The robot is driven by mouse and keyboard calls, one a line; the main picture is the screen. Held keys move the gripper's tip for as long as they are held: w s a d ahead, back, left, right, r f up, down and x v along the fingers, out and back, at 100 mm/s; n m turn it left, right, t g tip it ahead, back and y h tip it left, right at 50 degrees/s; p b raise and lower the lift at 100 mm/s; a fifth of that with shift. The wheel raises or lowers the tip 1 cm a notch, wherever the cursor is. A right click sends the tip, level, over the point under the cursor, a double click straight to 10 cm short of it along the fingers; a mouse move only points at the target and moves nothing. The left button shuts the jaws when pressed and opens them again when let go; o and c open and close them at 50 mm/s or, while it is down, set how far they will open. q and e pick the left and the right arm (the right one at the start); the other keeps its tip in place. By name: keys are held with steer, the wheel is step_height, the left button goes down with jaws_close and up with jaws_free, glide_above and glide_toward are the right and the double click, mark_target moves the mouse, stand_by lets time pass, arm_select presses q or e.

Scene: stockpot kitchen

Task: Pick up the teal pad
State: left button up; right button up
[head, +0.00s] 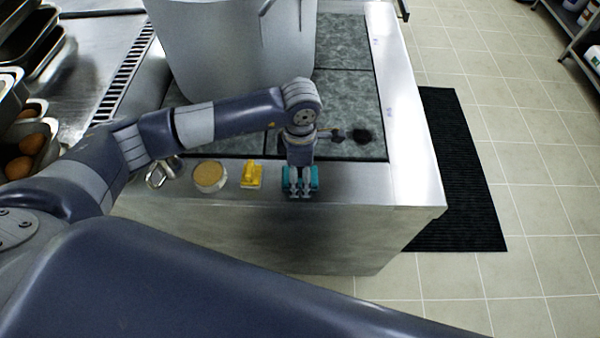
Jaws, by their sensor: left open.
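The teal pad (314,177) lies on the steel front ledge of the counter, near its front edge. My left gripper (301,193) points down right over the pad and covers its middle. Teal shows on both sides of the fingers. The fingers are open and spread along the pad; I cannot tell whether they touch it. My right gripper is not in view.
On the same ledge, to the left, are a yellow object (251,174), a round tan-topped container (209,176) and a metal item (163,172). A large stockpot (225,60) stands behind on the stone-patterned top (345,95). A black mat (455,170) lies on the floor at right.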

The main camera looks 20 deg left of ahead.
arm_select(q)
steer(key=shift+c, duration=1.3)
steer(key=c, duration=0.9)
steer(key=shift+c, duration=0.2)
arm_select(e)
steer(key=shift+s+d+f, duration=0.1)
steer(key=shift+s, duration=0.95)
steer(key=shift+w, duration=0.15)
